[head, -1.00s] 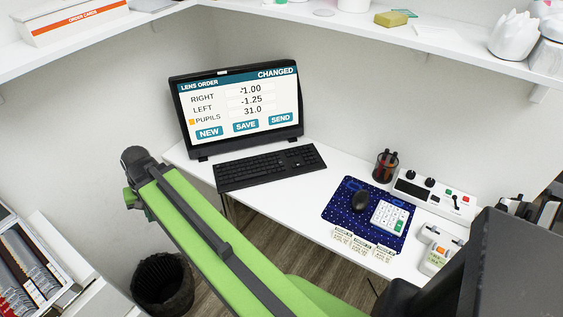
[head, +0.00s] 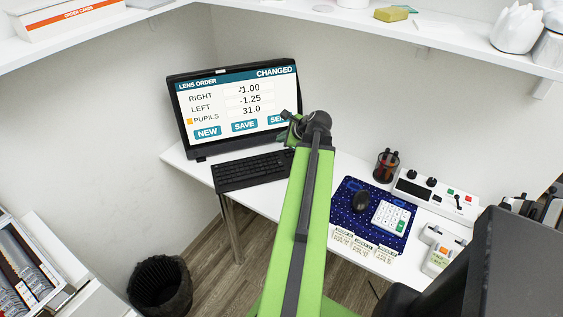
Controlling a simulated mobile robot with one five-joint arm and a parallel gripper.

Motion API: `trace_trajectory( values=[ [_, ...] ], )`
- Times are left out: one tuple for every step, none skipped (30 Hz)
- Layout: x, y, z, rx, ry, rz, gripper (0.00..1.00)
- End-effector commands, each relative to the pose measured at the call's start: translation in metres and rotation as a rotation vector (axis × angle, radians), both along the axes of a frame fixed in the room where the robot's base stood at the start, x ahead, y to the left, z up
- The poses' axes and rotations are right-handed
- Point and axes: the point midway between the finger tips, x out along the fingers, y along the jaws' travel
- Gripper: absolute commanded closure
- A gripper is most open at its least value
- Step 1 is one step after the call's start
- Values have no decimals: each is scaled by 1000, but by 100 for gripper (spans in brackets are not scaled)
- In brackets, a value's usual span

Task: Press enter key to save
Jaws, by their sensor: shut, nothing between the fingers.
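A black monitor (head: 240,78) shows a lens order form headed CHANGED, with RIGHT, LEFT and PUPILS values and an orange mark beside PUPILS. Its buttons read NEW, SAVE and one partly covered. A black keyboard (head: 248,172) lies in front of the monitor; my arm hides its right end. I cannot make out its enter key. A white number pad (head: 388,216) with a green key (head: 400,226) lies on the blue mat. My gripper (head: 287,122) is shut and empty, in front of the screen's lower right corner in this view. Its fingertips are hard to make out.
A blue mat (head: 346,200) holds a black mouse (head: 361,201). A pen cup (head: 386,166) and a white control box (head: 436,192) stand behind it. A shelf (head: 400,38) runs above. A black bin (head: 160,286) stands below left.

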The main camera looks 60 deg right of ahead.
Motion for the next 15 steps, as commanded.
trace_trajectory(
  values=[
    [0, 0, 0, 1, 0, -1, 100],
    [0, 0, 0, 0, 0, 0, 100],
    [0, 0, 0, 0, 1, 1, 100],
    [0, 0, 0, 0, 1, 1, 100],
    [0, 0, 0, 0, 1, 1, 100],
    [0, 0, 0, -1, 1, 2, 100],
    [0, 0, 0, -1, 1, 2, 100],
    [0, 0, -1, 0, 1, 2, 100],
    [0, 0, -2, -1, 2, 3, 100],
    [1, 0, -3, -1, 2, 3, 100],
    [1, 0, -4, -1, 2, 3, 100],
    [0, 0, -7, -1, 2, 3, 100],
    [1, 0, -9, -2, 3, 3, 100],
    [1, 0, -12, -2, 3, 3, 100],
    [1, 0, -16, -2, 3, 3, 100]
  ],
)
